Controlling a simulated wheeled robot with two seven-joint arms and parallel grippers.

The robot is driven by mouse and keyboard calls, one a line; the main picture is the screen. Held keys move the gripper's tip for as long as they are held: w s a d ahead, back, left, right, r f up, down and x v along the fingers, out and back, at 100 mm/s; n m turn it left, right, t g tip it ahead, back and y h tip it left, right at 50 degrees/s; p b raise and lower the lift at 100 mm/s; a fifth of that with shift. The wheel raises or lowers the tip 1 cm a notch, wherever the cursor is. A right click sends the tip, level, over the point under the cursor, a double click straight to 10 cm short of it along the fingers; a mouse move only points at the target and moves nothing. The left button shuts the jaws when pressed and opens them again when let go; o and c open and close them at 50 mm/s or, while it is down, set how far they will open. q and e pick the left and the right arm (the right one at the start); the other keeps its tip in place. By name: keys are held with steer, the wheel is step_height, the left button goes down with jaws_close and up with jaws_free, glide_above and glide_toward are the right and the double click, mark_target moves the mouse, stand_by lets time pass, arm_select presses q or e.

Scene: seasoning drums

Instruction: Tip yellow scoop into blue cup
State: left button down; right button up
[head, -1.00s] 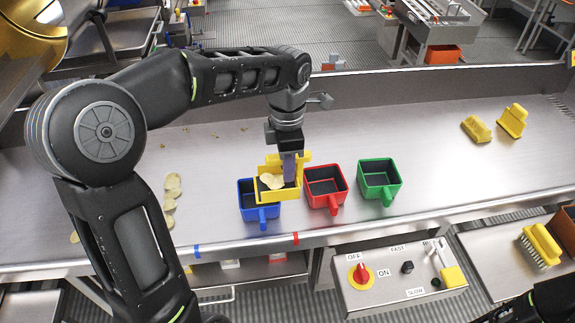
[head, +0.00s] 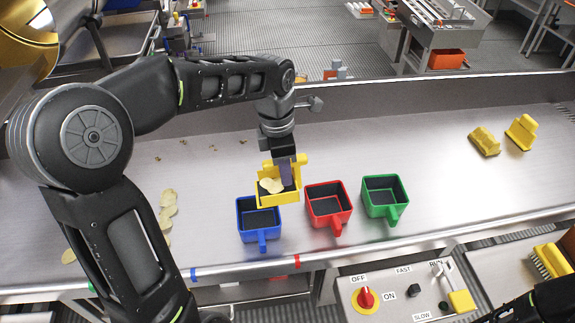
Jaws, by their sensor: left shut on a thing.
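My left gripper (head: 285,172) is shut on the yellow scoop (head: 278,198), which holds a few pale chips (head: 270,185). The scoop looks about level and hangs just above and right of the blue cup's back part, partly in front of it. The blue cup (head: 260,232) stands on the metal table with its handle toward me; its visible inside is dark, with no chips to be seen. At the bottom right only a dark part of my right arm shows; its gripper is not visible.
A red cup (head: 344,219) and a green cup (head: 381,212) stand right of the blue cup. Loose chips (head: 167,212) lie on the metal table (head: 440,195) at left. Two yellow scoops (head: 485,142) rest at the far right. A control box (head: 400,300) sits in front.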

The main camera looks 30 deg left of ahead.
mark_target(267, 192)
arm_select(q)
steer(key=shift+s+a+f+t+h+b, duration=0.2)
steer(key=shift+a+f+h+b, duration=0.1)
steer(key=shift+f, duration=0.15)
steer(key=shift+s+a+f+t+h+b, duration=0.15)
steer(key=shift+a+f+t+h, duration=0.1)
steer(key=shift+f, duration=0.2)
steer(key=s+a+t+h+b, duration=0.1)
steer(key=b, duration=0.2)
steer(key=a+r+t+h+b, duration=0.1)
steer(key=h+b, duration=0.1)
steer(key=b, duration=0.1)
steer(key=shift+s+a+t, duration=0.15)
steer(key=shift+s+t, duration=0.1)
steer(key=shift+s, duration=0.15)
steer(key=shift+s+a+r+t+h+b, duration=0.3)
steer(key=shift+s+a+t+h+b, duration=0.35)
steer(key=shift+h+b, duration=0.45)
steer(key=shift+a+r, duration=0.2)
steer(key=shift+d, duration=0.15)
